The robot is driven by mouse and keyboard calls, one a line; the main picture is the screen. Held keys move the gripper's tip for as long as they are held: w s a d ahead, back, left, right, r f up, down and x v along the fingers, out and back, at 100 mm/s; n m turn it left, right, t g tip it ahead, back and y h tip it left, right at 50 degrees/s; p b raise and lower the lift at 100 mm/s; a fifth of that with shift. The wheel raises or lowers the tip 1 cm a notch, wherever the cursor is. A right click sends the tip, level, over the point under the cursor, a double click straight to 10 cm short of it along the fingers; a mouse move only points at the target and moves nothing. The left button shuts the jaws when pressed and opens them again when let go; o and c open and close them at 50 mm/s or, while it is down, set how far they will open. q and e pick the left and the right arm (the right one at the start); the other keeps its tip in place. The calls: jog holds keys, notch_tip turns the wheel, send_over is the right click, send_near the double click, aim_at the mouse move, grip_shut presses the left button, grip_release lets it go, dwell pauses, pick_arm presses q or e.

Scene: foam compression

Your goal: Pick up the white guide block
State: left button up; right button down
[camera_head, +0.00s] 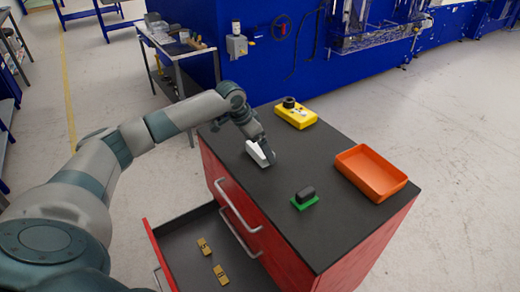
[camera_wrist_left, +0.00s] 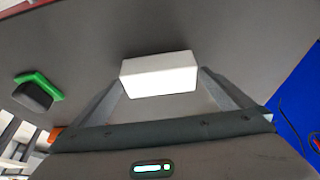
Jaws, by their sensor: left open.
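The white guide block (camera_head: 257,154) lies on the dark top of the red cabinet (camera_head: 233,142), towards its left side. My left gripper (camera_head: 266,154) is down at the block, open. In the left wrist view the white guide block (camera_wrist_left: 159,74) shows between the two fingertips of my left gripper (camera_wrist_left: 160,82), one finger on each side. I cannot tell whether the fingers touch it. My right gripper is not in view.
A yellow box with a black knob (camera_head: 296,114) stands at the cabinet's back. An orange tray (camera_head: 388,192) is at the right. A green base with a black piece (camera_head: 304,199) lies nearer. An open lower drawer (camera_head: 180,248) holds small yellow parts (camera_head: 220,274).

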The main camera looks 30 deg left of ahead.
pick_arm(q)
jog(key=shift+w+d+f, duration=0.1)
jog(key=shift+w+f, duration=0.15)
jog(key=shift+f, duration=0.45)
jog(key=c, duration=1.1)
jog(key=shift+r, duration=0.1)
jog(key=shift+r, duration=0.1)
jog(key=shift+r+b, duration=0.3)
jog(key=shift+r, duration=0.2)
notch_tip(320, 180, up, 2)
jog(key=shift+w+r+b, duration=0.1)
jog(key=shift+r+b, duration=0.1)
jog(key=shift+b, duration=0.4)
jog(key=s+d+r+b, duration=0.1)
jog(key=d+r, duration=0.1)
jog(key=d, duration=0.1)
jog(key=s+d+r+b, duration=0.1)
jog(key=d+r, duration=0.2)
jog(key=d, duration=0.1)
jog(key=s+d+r+b, duration=0.1)
jog(key=d+r, duration=0.1)
jog(key=d, duration=0.2)
jog(key=shift+s+d+r, duration=0.15)
jog(key=shift+s+r, duration=0.05)
